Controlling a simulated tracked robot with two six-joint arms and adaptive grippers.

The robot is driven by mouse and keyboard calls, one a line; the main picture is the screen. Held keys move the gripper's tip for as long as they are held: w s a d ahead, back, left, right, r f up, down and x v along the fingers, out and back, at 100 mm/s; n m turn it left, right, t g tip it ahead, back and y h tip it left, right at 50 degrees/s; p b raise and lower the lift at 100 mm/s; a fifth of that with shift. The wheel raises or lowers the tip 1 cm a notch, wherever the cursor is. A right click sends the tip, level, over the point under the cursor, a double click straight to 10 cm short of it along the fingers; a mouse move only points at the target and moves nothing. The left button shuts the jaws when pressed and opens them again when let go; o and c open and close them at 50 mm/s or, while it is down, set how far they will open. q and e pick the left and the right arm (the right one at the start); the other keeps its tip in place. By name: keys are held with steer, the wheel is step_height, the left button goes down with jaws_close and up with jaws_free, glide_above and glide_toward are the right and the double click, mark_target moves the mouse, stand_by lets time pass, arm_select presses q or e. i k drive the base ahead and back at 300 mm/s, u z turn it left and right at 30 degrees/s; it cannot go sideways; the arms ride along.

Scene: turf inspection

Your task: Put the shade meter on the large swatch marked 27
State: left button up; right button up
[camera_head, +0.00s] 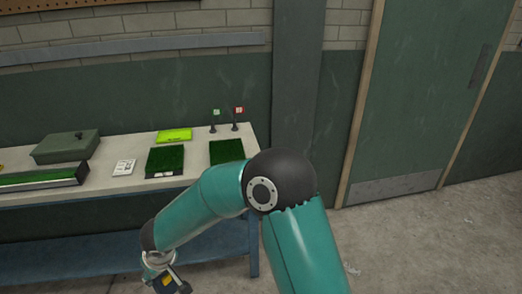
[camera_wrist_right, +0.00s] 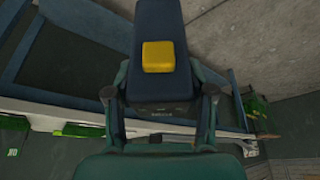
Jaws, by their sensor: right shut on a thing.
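My right gripper (camera_head: 172,284) is low in front of the bench at the bottom of the head view. In the right wrist view its fingers (camera_wrist_right: 160,98) are shut on a dark blue block with a yellow square button, which looks like the shade meter (camera_wrist_right: 160,20). Two dark green turf swatches lie on the bench: one near the middle (camera_head: 165,160) and one at the right end (camera_head: 227,151), partly behind my arm. Their numbers are too small to read, so I cannot tell which is 27. My left gripper is out of view.
A white card (camera_head: 124,167), a yellow-green pad (camera_head: 174,135) and a green case (camera_head: 66,147) are on the bench (camera_head: 110,186). A turf-filled tray (camera_head: 40,179) is at the left. A green flag (camera_head: 215,114) and a red flag (camera_head: 238,112) stand behind the swatches.

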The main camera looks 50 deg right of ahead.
mark_target(226, 148)
steer(key=z, duration=0.85)
steer(key=i, duration=1)
steer(key=z, duration=0.15)
